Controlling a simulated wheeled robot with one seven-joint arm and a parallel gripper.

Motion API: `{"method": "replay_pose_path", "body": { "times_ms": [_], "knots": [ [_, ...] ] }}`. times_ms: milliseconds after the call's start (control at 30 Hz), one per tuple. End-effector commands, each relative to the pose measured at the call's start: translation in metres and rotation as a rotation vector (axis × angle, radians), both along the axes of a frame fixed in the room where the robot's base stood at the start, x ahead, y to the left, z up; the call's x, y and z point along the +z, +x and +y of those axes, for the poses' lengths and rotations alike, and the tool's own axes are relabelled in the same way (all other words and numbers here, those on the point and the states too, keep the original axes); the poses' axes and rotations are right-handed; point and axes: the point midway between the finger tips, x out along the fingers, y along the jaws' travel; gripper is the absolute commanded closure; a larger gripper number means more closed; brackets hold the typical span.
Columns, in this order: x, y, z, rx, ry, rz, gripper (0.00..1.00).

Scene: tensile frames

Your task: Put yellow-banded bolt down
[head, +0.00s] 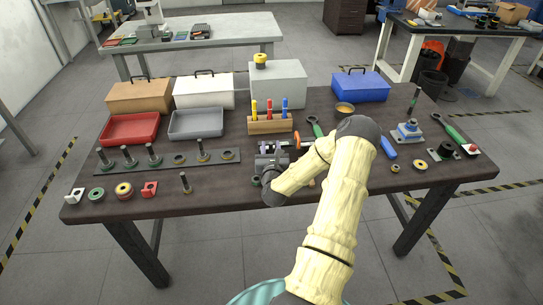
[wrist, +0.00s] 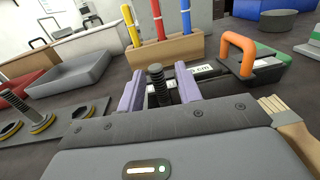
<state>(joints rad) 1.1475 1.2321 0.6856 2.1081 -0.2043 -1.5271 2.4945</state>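My gripper (wrist: 158,85) shows two lilac fingers close on either side of a dark threaded bolt (wrist: 157,78). The bolt points upward between them. Its lower end is hidden behind my gripper body, so I see no yellow band on it. In the head view my gripper (head: 270,172) is low over the middle of the table, partly covered by my arm. The rack (head: 115,170) is to its left.
A wooden block with coloured pens (head: 270,124) stands behind my gripper. An orange-handled tool (wrist: 238,53) lies to the right, and a brush (wrist: 297,125) is close on the right. A lone bolt (head: 185,182) stands in front of the rack. Trays and boxes line the back.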

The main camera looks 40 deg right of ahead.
Motion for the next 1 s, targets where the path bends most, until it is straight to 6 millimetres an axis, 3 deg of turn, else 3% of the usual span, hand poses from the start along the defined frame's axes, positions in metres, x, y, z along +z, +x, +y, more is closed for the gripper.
{"method": "replay_pose_path", "body": {
  "times_ms": [167, 700, 1000],
  "knots": [
    [-0.001, -0.013, 0.010, 0.001, 0.003, 0.002, 0.65],
    [-0.001, -0.087, 0.063, 0.001, 0.003, 0.002, 0.65],
    [0.001, -0.098, 0.071, 0.000, 0.000, 0.000, 0.65]
  ]
}}
